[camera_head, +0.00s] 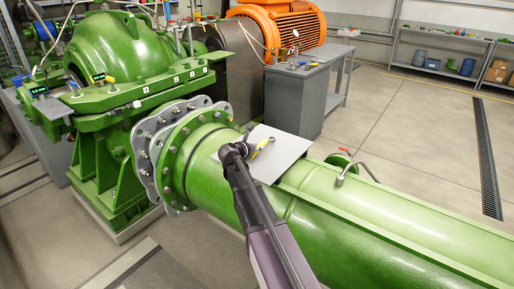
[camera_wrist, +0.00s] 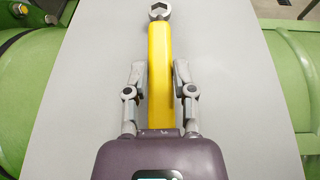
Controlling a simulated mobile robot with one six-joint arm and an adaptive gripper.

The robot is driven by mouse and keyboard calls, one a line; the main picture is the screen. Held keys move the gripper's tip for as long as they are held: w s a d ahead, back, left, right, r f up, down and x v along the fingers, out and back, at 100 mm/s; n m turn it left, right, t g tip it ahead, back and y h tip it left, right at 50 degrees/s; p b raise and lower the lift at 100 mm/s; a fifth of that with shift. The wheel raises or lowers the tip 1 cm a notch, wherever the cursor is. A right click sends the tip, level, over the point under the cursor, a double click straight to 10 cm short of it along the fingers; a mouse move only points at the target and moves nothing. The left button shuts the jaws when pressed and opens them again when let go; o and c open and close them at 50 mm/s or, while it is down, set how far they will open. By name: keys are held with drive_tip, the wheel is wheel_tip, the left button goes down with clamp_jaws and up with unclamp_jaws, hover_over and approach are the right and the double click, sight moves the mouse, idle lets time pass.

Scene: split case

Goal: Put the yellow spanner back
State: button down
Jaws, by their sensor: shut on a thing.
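The yellow spanner (camera_wrist: 159,50) has a yellow handle and a metal ring head, which points up in the wrist view. My gripper (camera_wrist: 160,76) is shut on the handle, with one finger on each side; in the head view my gripper (camera_head: 249,147) is over the grey plate (camera_head: 287,151) on top of the green pipe. The spanner lies over the plate; whether it touches it is hard to tell. The handle's near end is hidden by my gripper.
The green pipe (camera_head: 400,225) runs to the lower right. A green pump (camera_head: 115,50) with numbered labels stands at the left. A grey cabinet (camera_head: 297,98) with small items on top stands behind the pipe. A shelf (camera_head: 425,47) is at the back right, with open floor before it.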

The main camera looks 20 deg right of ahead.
drive_tip(key=shift+f+b, duration=0.6)
idle(0.3)
drive_tip(key=shift+c, duration=1.8)
unclamp_jaws()
drive_tip(key=shift+o, duration=1.2)
drive_tip(key=shift+s+a+r, duration=0.15)
drive_tip(key=shift+a, duration=0.1)
drive_tip(key=shift+p+v, duration=1.05)
drive_tip(key=shift+v, duration=1.6)
